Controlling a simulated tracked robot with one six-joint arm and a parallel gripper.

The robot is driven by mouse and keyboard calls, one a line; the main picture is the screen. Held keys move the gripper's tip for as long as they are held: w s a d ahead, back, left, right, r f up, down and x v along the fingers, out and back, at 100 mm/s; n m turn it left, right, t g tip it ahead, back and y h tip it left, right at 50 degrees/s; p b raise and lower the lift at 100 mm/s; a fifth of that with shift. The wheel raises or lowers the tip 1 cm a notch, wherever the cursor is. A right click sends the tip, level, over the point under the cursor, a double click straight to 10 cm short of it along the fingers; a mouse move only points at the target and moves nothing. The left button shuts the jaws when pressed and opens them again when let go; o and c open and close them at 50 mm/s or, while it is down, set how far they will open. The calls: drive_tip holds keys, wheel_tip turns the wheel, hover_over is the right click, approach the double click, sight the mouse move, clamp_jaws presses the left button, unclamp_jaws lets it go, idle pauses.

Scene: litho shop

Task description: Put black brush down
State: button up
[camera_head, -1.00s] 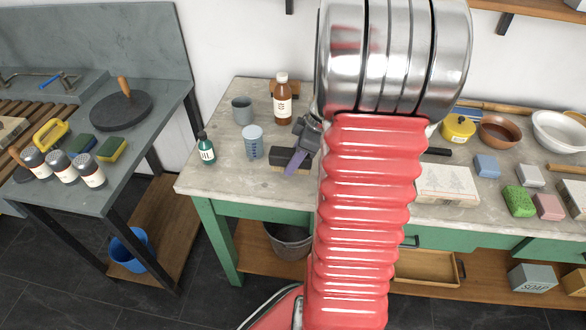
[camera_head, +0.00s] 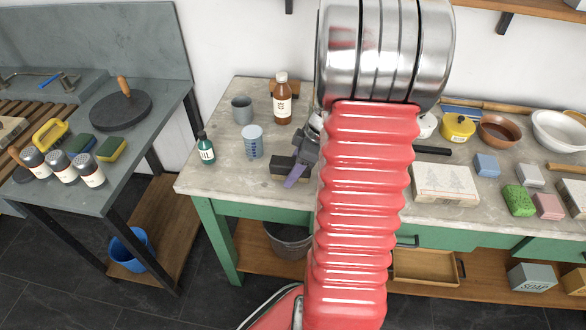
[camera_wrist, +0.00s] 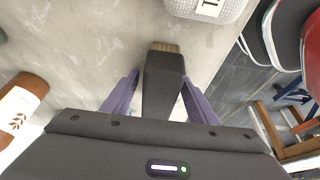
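The black brush (camera_wrist: 164,82) is between the two purple fingers of my gripper (camera_wrist: 160,78) in the wrist view, its tan bristles (camera_wrist: 165,47) at the far end. The fingers are close along its sides and seem shut on it. In the head view the brush (camera_head: 283,166) shows as a dark block low over the left part of the worktable (camera_head: 228,180), with one purple finger of my gripper (camera_head: 294,176) in front. My arm hides part of the gripper. I cannot tell whether the brush touches the tabletop.
A green bottle (camera_head: 205,149), a blue-grey cup (camera_head: 252,142), a grey mug (camera_head: 242,110) and a brown bottle (camera_head: 282,100) stand left of and behind the brush. A print block (camera_head: 446,184) lies to the right. The front left tabletop is clear.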

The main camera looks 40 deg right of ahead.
drive_tip(key=v, duration=1.2)
drive_tip(key=shift+r, duration=0.1)
drive_tip(key=shift+a, duration=0.1)
idle(0.6)
drive_tip(key=s+a+r+m+h, duration=0.1)
drive_tip(key=s+a+r+m, duration=0.1)
drive_tip(key=a, duration=0.8)
drive_tip(key=s+a+r+m+t+h, duration=0.1)
drive_tip(key=s+a+r+m, duration=0.1)
drive_tip(key=a, duration=0.8)
drive_tip(key=s+a+r+m+t, duration=0.1)
drive_tip(key=s+a+r+m, duration=0.1)
drive_tip(key=a, duration=0.8)
wheel_tip(320, 180, up, 2)
drive_tip(key=shift+s+a+r+m+h, duration=0.15)
drive_tip(key=shift+a+r+m+h, duration=0.2)
drive_tip(key=shift+m, duration=0.45)
drive_tip(key=shift+d+f, duration=0.1)
drive_tip(key=shift+d, duration=0.05)
